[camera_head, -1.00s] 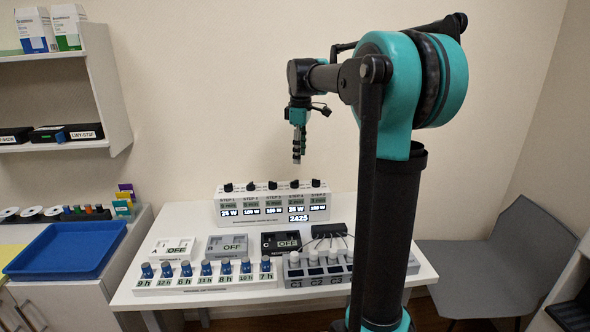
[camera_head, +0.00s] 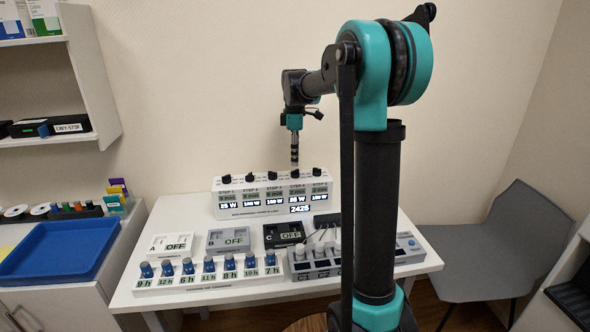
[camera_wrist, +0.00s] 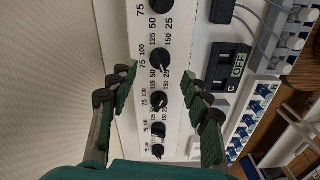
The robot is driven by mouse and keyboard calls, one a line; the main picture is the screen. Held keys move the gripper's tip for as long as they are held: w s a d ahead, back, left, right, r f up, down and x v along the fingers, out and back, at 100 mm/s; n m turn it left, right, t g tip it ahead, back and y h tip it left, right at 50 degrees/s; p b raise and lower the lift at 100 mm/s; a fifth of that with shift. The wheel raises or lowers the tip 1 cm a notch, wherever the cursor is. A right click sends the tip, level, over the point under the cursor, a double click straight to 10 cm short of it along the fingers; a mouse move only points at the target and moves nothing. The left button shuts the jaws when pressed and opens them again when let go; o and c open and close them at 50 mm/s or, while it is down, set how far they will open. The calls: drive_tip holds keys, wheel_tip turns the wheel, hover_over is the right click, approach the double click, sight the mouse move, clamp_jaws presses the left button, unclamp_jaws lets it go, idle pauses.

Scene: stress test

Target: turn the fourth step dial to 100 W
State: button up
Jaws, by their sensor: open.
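The white step panel (camera_head: 235,201) stands at the back of the table with a row of black dials on top. The fourth step dial (camera_head: 295,174) is second from the right; its small display seems to read 25 W. My gripper (camera_head: 294,162) points down close above this dial. In the wrist view the panel runs top to bottom, and my open gripper (camera_wrist: 162,76) has one finger on each side of the panel. The fourth dial (camera_wrist: 159,60) lies between the fingertips, slightly toward the top. The fingers seem clear of it, and nothing is held.
Switch boxes A (camera_head: 172,245), B (camera_head: 229,240) and C (camera_head: 284,235) lie in front of the panel. The wall is close behind the panel. A grey chair (camera_head: 490,240) is right.

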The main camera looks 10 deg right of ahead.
sight(295, 173)
drive_tip(key=shift+f, duration=2.75)
drive_tip(key=shift+c, duration=0.4)
clamp_jaws()
